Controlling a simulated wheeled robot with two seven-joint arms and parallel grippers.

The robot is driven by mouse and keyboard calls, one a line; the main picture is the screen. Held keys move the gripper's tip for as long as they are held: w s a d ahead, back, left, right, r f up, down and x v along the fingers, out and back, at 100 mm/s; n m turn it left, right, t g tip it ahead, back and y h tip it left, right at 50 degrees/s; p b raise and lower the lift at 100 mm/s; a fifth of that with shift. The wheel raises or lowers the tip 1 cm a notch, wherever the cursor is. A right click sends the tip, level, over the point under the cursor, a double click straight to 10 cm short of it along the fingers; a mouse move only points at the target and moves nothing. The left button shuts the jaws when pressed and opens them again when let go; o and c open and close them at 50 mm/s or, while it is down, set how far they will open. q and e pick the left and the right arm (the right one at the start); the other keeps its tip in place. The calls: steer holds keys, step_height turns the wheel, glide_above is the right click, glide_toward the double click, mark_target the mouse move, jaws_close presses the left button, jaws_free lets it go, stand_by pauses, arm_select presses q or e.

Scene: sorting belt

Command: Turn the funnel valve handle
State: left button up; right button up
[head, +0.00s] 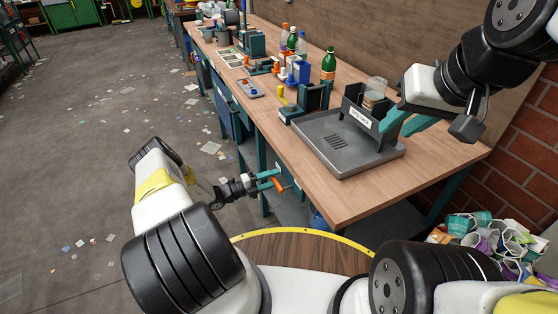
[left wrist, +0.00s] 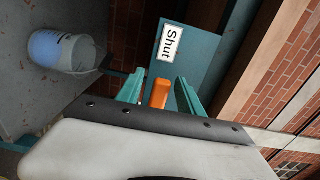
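The orange valve handle (head: 280,185) is below the near left edge of the workbench. In the left wrist view the handle (left wrist: 159,94) stands between the two teal fingers of my left gripper (left wrist: 160,93), with a gap on both sides. My left gripper (head: 268,181) is open around it. A white label reading "Shut" (left wrist: 171,41) is on a teal plate (left wrist: 197,50) beyond the handle. The funnel itself is not clearly seen. My right gripper (head: 402,120) is over the bench beside a dark labelled holder (head: 360,117); its finger gap is unclear.
A grey tray (head: 325,160) lies on the wooden workbench (head: 340,204) under the holder. Bottles, including a green one (head: 328,65), and small fixtures stand farther back. A bucket with blue contents (left wrist: 65,50) is on the floor.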

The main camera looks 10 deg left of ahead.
arm_select(q)
steer(key=v, duration=0.7)
steer(key=shift+s+a, duration=0.25)
steer(key=shift+a, duration=0.05)
stand_by(0.3)
steer(key=s+d+r+m+g+y, duration=0.2)
steer(key=r+m+g, duration=0.1)
steer(key=r+m, duration=0.6)
steer(key=s+d+r+m+g+y, duration=0.15)
steer(key=r+m+g, duration=0.35)
steer(key=r, duration=0.7)
steer(key=s+d+r+m+g+y, duration=0.2)
steer(key=d+r+m, duration=0.1)
steer(key=r+m, duration=0.65)
steer(key=s+r+m+t+y, duration=0.6)
steer(key=s+r+m+y, duration=0.1)
steer(key=s+r+m, duration=1.3)
steer(key=shift+s, duration=1.55)
